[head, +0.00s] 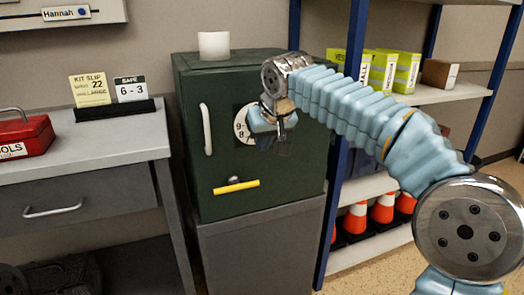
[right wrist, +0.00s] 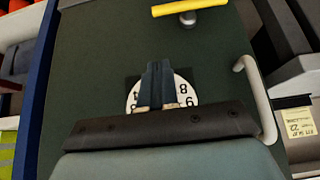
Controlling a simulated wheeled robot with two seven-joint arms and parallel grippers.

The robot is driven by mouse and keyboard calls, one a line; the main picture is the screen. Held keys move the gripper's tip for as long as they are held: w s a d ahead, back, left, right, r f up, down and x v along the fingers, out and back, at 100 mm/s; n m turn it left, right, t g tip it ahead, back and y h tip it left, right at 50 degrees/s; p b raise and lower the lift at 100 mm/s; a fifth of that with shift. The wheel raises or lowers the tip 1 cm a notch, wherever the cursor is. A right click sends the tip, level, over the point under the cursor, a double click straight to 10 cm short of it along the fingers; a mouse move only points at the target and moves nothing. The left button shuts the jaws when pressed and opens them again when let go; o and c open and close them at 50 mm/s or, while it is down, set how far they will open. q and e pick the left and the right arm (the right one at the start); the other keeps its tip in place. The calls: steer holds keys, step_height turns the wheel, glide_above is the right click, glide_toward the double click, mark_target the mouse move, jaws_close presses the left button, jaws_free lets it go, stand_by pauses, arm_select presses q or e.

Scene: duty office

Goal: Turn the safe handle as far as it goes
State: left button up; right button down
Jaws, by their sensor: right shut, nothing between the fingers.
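The dark green safe (head: 205,165) stands on a grey cabinet. Its yellow safe handle (head: 236,187) lies nearly level, slightly higher at its right end, low on the door. The handle also shows at the top of the right wrist view (right wrist: 190,8), with its grey hub. A white numbered dial (head: 240,125) sits above it, partly hidden by my right gripper (head: 284,150). That gripper is shut and empty in front of the door, apart from the yellow handle. In the right wrist view its fingers (right wrist: 158,80) overlap the dial (right wrist: 184,90); whether they touch it is unclear. My left gripper is out of view.
A white vertical pull (head: 206,130) is on the door's left side. A white cylinder (head: 213,45) stands on the safe. A desk (head: 95,150) at left holds a red toolbox (head: 25,135) and a "SAFE 6 - 3" card (head: 131,93). Shelves (head: 440,95) stand at right.

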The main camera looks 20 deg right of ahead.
glide_toward(258, 172)
steer(key=shift+w+a+f, duration=0.2)
steer(key=shift+w+a, duration=0.3)
steer(key=shift+a, duration=0.35)
step_height(258, 172, down, 3)
steer(key=shift+r+b, duration=0.1)
steer(key=shift+b, duration=0.25)
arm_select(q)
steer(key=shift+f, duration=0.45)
arm_select(e)
steer(key=shift+s+f, duration=0.2)
steer(key=shift+f, duration=0.65)
